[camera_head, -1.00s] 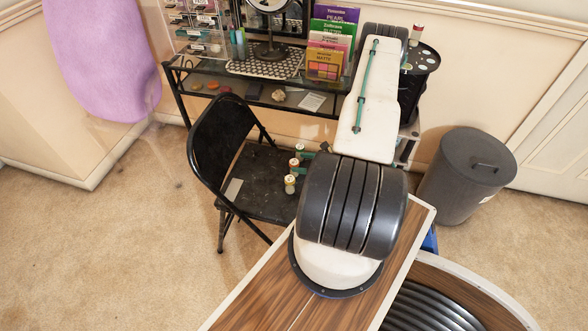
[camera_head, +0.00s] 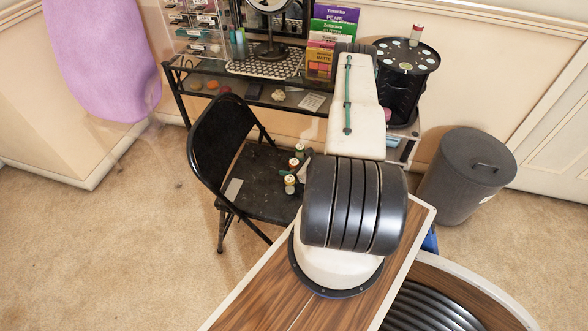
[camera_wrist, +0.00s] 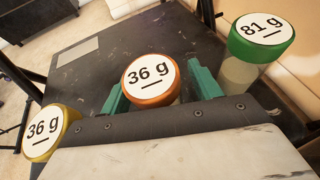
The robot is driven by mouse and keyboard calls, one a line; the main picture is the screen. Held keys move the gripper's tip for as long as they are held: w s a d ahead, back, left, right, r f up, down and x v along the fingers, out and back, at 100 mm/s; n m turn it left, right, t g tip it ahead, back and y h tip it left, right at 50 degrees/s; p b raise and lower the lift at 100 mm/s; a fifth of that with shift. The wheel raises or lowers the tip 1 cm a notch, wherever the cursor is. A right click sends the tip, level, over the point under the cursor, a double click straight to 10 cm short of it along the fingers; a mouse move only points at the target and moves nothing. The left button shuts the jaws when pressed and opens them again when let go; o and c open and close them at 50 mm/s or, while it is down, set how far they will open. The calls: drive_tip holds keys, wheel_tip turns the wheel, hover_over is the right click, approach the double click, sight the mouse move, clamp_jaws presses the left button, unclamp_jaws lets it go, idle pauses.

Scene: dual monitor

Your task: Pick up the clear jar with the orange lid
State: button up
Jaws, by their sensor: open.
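The clear jar with the orange lid (camera_wrist: 150,78) stands on the black folding chair's seat, its label reading 36 g. It also shows as the middle jar in the head view (camera_head: 294,163). My gripper (camera_wrist: 160,88) is open, with one teal finger on each side of this jar in the wrist view. I see no clear contact, and the jar's lower body is hidden. A jar with a green lid (camera_wrist: 262,36), marked 81 g, stands to the right. A jar with a yellow lid (camera_wrist: 48,133), marked 36 g, stands to the left.
The black chair (camera_head: 222,135) has its backrest on the left and a pale card (camera_head: 233,189) on its seat. A desk (camera_head: 230,95) with a mirror and boxes stands behind. A black rotating rack (camera_head: 407,75) and grey bin (camera_head: 467,175) are at right. Carpet at left is clear.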

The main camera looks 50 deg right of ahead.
drive_tip(key=c, duration=1.1)
drive_tip(key=shift+o, duration=0.2)
drive_tip(key=shift+r, duration=0.15)
